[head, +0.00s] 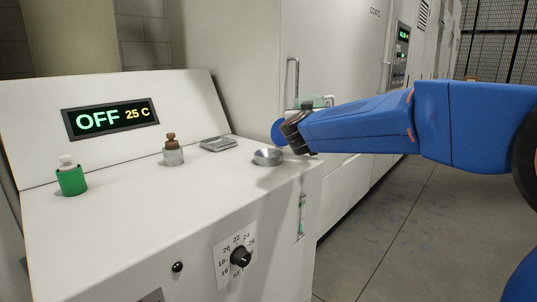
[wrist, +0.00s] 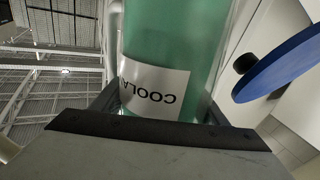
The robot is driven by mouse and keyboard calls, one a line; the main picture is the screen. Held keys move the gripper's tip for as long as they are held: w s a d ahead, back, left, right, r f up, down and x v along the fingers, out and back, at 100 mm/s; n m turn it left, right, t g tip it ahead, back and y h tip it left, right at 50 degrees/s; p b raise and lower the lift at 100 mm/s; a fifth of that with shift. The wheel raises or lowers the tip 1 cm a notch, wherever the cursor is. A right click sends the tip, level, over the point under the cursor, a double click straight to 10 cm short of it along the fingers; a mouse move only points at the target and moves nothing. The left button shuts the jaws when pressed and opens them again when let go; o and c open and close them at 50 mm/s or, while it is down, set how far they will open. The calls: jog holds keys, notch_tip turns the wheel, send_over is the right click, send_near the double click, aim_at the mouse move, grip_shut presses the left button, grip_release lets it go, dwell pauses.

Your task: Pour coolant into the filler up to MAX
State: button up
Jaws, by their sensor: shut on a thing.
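My gripper (wrist: 162,112) is shut on a green, see-through coolant bottle (wrist: 175,40). Its white label reads upside down in the wrist view. In the head view only a pale green part of the bottle (head: 312,102) shows above my blue wrist; its tilt and mouth cannot be made out. The fingers are hidden there. A round metal cup, apparently the filler (head: 268,157), sits on the console's right end, just left of and below my wrist. No stream of liquid shows. A narrow gauge with green in it (head: 302,214) is on the console's side; its MAX mark is too small to read.
The white console (head: 110,225) carries a green bottle (head: 71,178), a brown-capped jar (head: 173,152) and a flat grey piece (head: 218,144). Its display (head: 110,118) reads OFF 25 C. A black dial (head: 240,257) is on the front. Open floor (head: 400,240) lies right.

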aim_at(302, 97)
jog(key=shift+s+a+r+n+t, duration=0.2)
jog(key=shift+a+r+n+t, duration=0.25)
jog(key=shift+r+n, duration=0.15)
jog(key=shift+s+a+r+n+t, duration=0.15)
jog(key=shift+a+r+n+t, duration=0.2)
jog(key=shift+a+r+n, duration=0.25)
jog(key=shift+s+r+n, duration=0.1)
jog(key=shift+n, duration=0.3)
jog(key=shift+s+a+r+n+t+y, duration=0.15)
jog(key=shift+a+r+n+t+y, duration=0.15)
jog(key=shift+a+r+n+t, duration=0.25)
jog(key=shift+s+a+r+n+y, duration=0.2)
jog(key=shift+a+r+n+y, duration=0.15)
jog(key=shift+n, duration=0.4)
jog(key=shift+a+t, duration=0.1)
jog(key=shift+t, duration=0.15)
jog(key=shift+s+a+r+n+t+y+p, duration=0.15)
jog(key=shift+r+n+t+y+p, duration=0.15)
jog(key=shift+n, duration=0.35)
jog(key=shift+a+r+n+t+y+p, duration=0.15)
jog(key=shift+r+n+t+y, duration=0.15)
jog(key=shift+n, duration=0.35)
jog(key=shift+s+a+f+n+y, duration=0.1)
jog(key=shift+a+n+y, duration=0.15)
jog(key=shift+n+y, duration=0.75)
dwell(0.4)
